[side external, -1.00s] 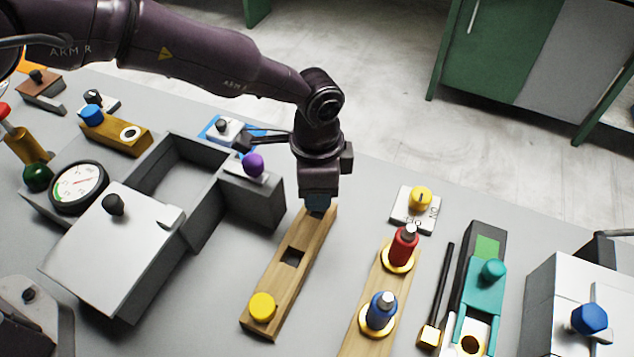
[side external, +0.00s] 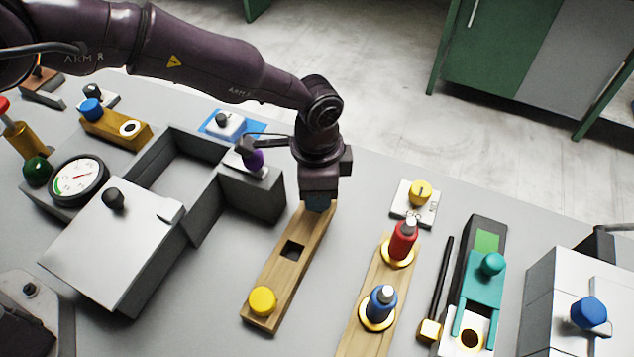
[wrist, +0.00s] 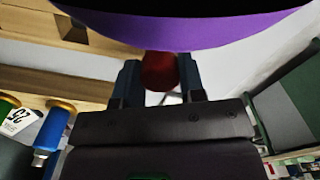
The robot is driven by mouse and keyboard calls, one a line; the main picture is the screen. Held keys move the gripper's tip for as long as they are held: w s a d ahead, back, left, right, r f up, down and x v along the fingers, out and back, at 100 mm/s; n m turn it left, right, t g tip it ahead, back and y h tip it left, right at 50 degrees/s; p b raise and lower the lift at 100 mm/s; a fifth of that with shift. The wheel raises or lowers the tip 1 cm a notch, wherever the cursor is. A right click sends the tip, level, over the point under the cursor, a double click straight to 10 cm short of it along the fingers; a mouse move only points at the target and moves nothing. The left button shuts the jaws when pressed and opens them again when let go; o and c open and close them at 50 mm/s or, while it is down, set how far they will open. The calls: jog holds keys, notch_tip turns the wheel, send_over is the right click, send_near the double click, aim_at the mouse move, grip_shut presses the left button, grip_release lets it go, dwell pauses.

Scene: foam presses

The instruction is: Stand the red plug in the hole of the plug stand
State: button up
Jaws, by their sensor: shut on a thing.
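My gripper (wrist: 160,82) is shut on a red plug (wrist: 160,71), whose rounded red end shows between the two dark fingers in the wrist view. In the side view my gripper (side external: 318,205) points down at the far end of a wooden board, and the fingers hide the plug. This board (side external: 272,273), which looks like the plug stand, has an empty dark square hole (side external: 292,250) in its middle and a yellow round cap (side external: 262,301) at its near end. I cannot tell whether the plug touches the board.
A purple knob (side external: 254,161) on a grey box stands close left of my wrist and looms large in the wrist view (wrist: 200,32). Right of the board, a red-topped piece (side external: 403,241) and a blue-topped piece (side external: 381,306) stand on another wooden strip. Bare table lies between the boards.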

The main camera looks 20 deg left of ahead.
jog(key=shift+r, duration=0.1)
jog(key=shift+r, duration=0.5)
dwell(1.1)
jog(key=shift+f, duration=0.65)
jog(key=o, duration=1)
notch_tip(320, 180, up, 13)
jog(key=shift+r, duration=0.1)
dwell(0.3)
